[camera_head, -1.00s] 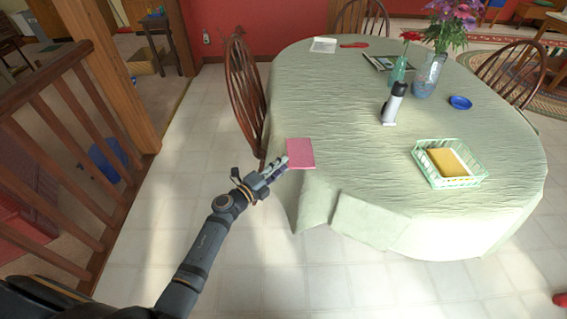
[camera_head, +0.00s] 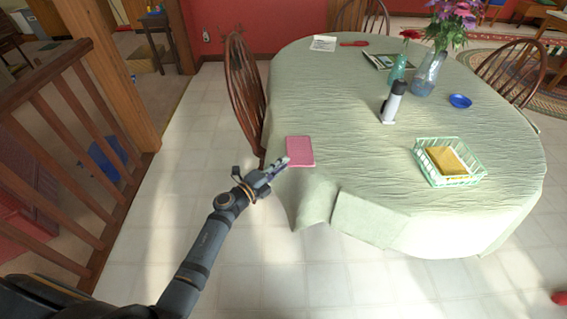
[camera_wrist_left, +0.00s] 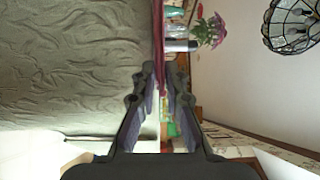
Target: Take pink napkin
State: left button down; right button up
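The pink napkin (camera_head: 301,151) is a flat pink square lying at the left front edge of the cloth-covered table. My left gripper (camera_head: 283,163) is at its left edge, with the fingertips right beside it. In the left wrist view the napkin (camera_wrist_left: 160,30) appears edge-on as a thin pink strip, reaching into the gap between the fingertips of my left gripper (camera_wrist_left: 165,70). The fingers are partly open, with a gap still visible between the tips. I cannot tell whether a finger touches the napkin. My right gripper is not in view.
The table (camera_head: 350,160) has a green cloth. A wire basket (camera_head: 425,163) with a yellow item (camera_head: 446,160), a white bottle (camera_head: 392,103), a flower vase (camera_head: 427,75) and a blue dish (camera_head: 460,101) stand farther right. A wooden chair (camera_head: 245,90) stands behind the gripper. A wooden railing (camera_head: 75,150) is at left.

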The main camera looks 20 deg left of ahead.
pick_arm(q)
jog(key=shift+r, duration=0.1)
jog(key=s+a+r+p, duration=0.5)
jog(key=s+a+r, duration=0.2)
jog(key=s, duration=0.5)
jog(key=shift+r, duration=0.15)
dwell(0.5)
